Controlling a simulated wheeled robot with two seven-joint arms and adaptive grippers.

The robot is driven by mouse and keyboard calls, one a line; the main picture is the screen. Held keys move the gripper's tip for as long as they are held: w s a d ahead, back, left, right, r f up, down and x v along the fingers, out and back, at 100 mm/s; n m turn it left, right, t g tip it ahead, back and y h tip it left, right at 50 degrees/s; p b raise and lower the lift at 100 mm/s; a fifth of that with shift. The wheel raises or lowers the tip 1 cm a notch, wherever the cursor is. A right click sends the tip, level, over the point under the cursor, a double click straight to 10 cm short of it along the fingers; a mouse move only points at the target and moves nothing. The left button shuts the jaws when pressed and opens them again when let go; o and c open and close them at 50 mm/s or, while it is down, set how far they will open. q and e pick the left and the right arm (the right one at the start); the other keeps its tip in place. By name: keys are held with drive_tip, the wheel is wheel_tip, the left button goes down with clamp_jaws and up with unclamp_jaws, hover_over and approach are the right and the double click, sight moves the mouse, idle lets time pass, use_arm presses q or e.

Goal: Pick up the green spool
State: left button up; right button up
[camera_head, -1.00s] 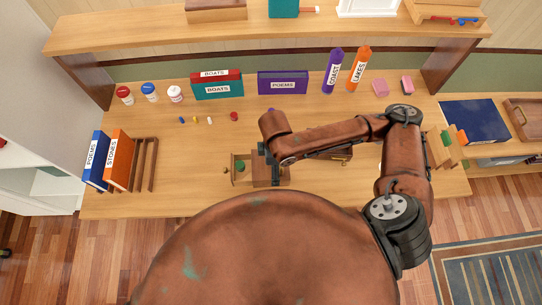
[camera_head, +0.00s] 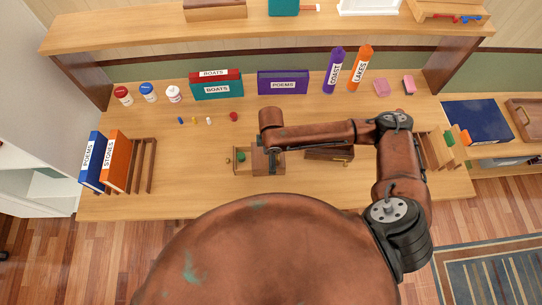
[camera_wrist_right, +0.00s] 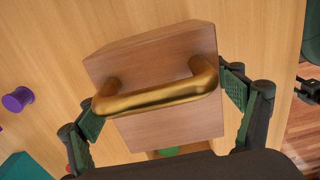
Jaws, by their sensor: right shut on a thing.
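The green spool (camera_head: 241,156) sits in the open drawer at the left of a small wooden drawer box (camera_head: 268,168). In the right wrist view a strip of green, probably the spool (camera_wrist_right: 168,151), shows below the box (camera_wrist_right: 150,55). A brass handle (camera_wrist_right: 155,92) spans the box there. My right gripper (camera_wrist_right: 162,103) has one finger on each side of the box and is shut on it. In the head view the right gripper (camera_head: 268,150) is over the box and its arm hides part of it. My left gripper is in neither view.
A second wooden box (camera_head: 330,153) stands to the right, partly under my forearm. Small coloured pieces and a red spool (camera_head: 234,117) lie behind. A purple spool (camera_wrist_right: 18,99) shows in the wrist view. A book rack (camera_head: 142,165) stands left. The front table strip is clear.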

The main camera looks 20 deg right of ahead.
drive_tip(key=o, duration=1.5)
drive_tip(key=shift+c, duration=0.2)
